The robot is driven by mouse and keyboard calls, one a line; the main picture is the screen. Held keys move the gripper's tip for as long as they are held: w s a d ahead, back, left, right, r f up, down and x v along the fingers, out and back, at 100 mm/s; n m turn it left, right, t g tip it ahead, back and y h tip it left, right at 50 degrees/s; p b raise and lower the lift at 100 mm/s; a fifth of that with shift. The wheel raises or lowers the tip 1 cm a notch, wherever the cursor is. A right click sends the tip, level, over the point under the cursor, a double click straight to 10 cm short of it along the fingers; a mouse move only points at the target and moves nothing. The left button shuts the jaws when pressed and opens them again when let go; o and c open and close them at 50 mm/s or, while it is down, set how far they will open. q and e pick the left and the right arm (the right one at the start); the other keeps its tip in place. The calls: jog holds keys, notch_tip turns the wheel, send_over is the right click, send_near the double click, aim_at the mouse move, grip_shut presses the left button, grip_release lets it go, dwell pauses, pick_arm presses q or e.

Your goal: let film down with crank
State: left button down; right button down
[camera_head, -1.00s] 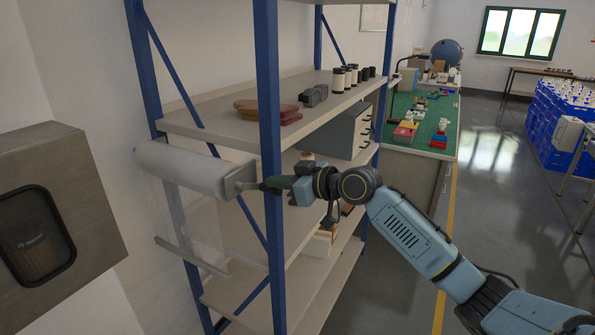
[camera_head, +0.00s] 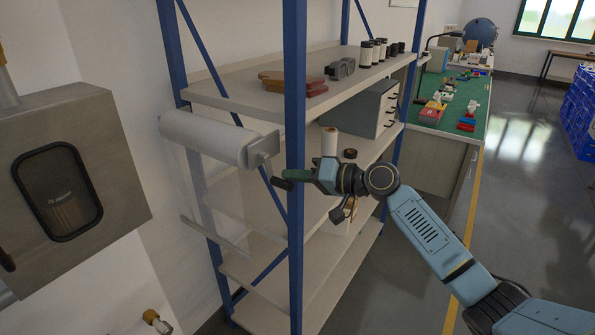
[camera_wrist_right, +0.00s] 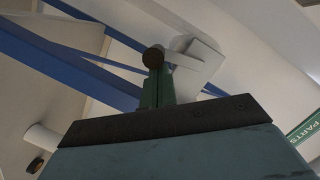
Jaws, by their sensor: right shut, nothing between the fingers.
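The white film roll (camera_head: 205,138) lies across the left end of the shelf rack, with a pale end bracket (camera_head: 262,148). A translucent film sheet hangs below it, ending in a pale bar (camera_head: 215,235). My right gripper (camera_head: 285,179) is beside the blue front post, just below the bracket. Its green fingers are shut and empty. Whether the fingers touch the knob cannot be told. My left gripper is out of view.
The rack's blue front post (camera_head: 294,110) stands close to my right gripper. A grey drawer cabinet (camera_head: 355,108) and several small items are on the shelves. A metal box with a dark window (camera_head: 58,192) is at the left. The floor at right is open.

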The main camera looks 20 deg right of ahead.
jog(key=shift+s+a+f+m+y, duration=0.25)
jog(key=shift+a+m+y, duration=0.1)
jog(key=shift+m, duration=0.45)
jog(key=shift+w+r, duration=0.1)
